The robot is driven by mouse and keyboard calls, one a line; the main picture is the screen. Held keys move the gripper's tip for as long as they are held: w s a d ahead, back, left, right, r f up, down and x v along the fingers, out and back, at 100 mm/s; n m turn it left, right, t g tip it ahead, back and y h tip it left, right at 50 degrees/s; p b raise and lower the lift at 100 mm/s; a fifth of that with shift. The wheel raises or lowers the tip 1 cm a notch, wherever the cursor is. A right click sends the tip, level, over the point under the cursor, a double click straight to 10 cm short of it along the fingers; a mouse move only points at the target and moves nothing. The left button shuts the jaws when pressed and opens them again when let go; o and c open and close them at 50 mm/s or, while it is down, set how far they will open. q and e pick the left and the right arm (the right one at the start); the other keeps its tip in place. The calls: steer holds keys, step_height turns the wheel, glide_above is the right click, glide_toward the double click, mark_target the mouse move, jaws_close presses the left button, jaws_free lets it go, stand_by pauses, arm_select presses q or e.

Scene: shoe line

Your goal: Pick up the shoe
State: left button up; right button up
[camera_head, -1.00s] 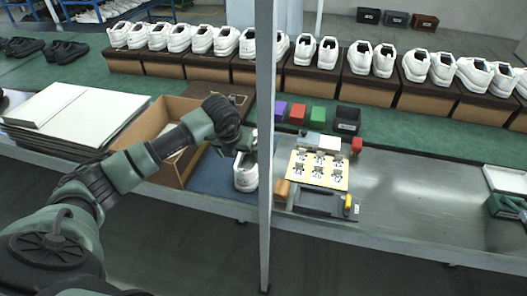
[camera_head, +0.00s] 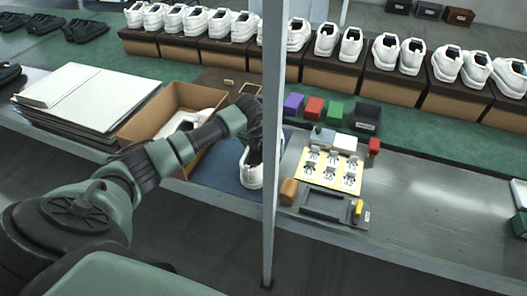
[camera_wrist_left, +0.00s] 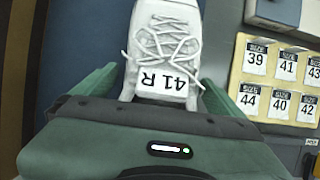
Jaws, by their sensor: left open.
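A white laced shoe (camera_head: 250,172) lies on the blue mat (camera_head: 218,172), partly hidden by my arm and the upright post. In the left wrist view the shoe (camera_wrist_left: 165,35) carries a tag reading 41 R. My left gripper (camera_wrist_left: 160,88) is open, with its green fingers on either side of the shoe's tagged end. I cannot tell whether they touch it. In the head view the left gripper (camera_head: 256,140) is over the shoe, its fingers mostly hidden. My right gripper is not in view.
A grey post (camera_head: 271,220) stands right beside the left gripper. An open cardboard box (camera_head: 150,126) with something white inside is left of the mat. A size-label board (camera_head: 330,171) and tray (camera_head: 325,206) lie to the right. Several white shoes stand on boxes behind.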

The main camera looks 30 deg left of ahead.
arm_select(q)
steer(key=shift+x, duration=0.85)
steer(key=c, duration=1.2)
steer(key=shift+r, duration=0.1)
steer(key=c, duration=0.4)
steer(key=shift+o, duration=0.2)
